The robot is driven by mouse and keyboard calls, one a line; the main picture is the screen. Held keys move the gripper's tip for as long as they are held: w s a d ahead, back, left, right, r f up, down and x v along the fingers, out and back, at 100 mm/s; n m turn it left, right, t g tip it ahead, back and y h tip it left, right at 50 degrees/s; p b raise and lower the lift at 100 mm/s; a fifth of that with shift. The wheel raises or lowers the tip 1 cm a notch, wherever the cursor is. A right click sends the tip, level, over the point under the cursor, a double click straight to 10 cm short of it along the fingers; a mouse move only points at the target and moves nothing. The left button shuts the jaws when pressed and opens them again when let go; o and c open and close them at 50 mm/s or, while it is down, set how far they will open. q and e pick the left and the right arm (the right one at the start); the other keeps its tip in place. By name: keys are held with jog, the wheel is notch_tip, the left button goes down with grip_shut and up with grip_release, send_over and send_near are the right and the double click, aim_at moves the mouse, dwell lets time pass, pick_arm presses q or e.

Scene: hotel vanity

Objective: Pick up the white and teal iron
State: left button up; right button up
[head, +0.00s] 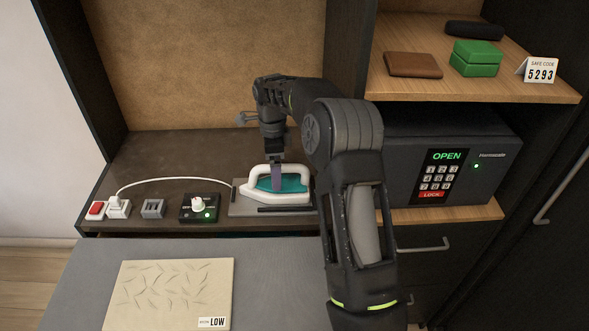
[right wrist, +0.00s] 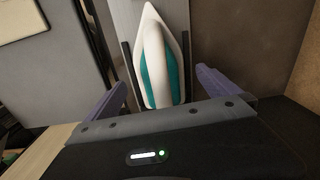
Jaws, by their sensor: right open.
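The white and teal iron (head: 297,197) lies on a grey rest plate (head: 243,207) on the dark vanity shelf. My right gripper (head: 276,178) is over the iron from above, at its handle. In the right wrist view, the iron (right wrist: 151,48) shows its white handle and teal body between the two spread purple fingers of my right gripper (right wrist: 160,88). The fingers stand apart from the iron on both sides, and nothing is held. My left gripper is in neither view.
Left of the plate are a dial box (head: 199,208), a grey switch (head: 153,208) and a white plug with a cord (head: 118,208). A cloth panel (head: 170,290) marked LOW lies in front. A safe (head: 458,160) reading OPEN stands right, below a shelf with a green box (head: 476,58) and brown wallet (head: 413,65).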

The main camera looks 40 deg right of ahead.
jog(key=shift+s+d+r+m, duration=0.15)
jog(key=shift+d+m, duration=0.25)
jog(key=shift+d, duration=0.4)
jog(key=shift+s+a+r, duration=0.2)
jog(key=shift+s+a, duration=0.1)
notch_tip(320, 180, down, 2)
jog(key=shift+w+d+f, duration=0.1)
jog(key=shift+d, duration=0.05)
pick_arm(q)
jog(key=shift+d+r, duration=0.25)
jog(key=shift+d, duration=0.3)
pick_arm(e)
jog(key=shift+f, duration=0.3)
jog(key=shift+f, duration=0.1)
jog(key=shift+f, duration=0.3)
jog(key=f+b, duration=0.1)
jog(key=f, duration=0.1)
jog(key=f+b, duration=0.1)
jog(key=f, duration=0.1)
jog(key=shift+a+f, duration=0.2)
jog(key=shift+f, duration=0.1)
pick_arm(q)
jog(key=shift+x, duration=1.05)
pick_arm(e)
jog(key=shift+r, duration=0.1)
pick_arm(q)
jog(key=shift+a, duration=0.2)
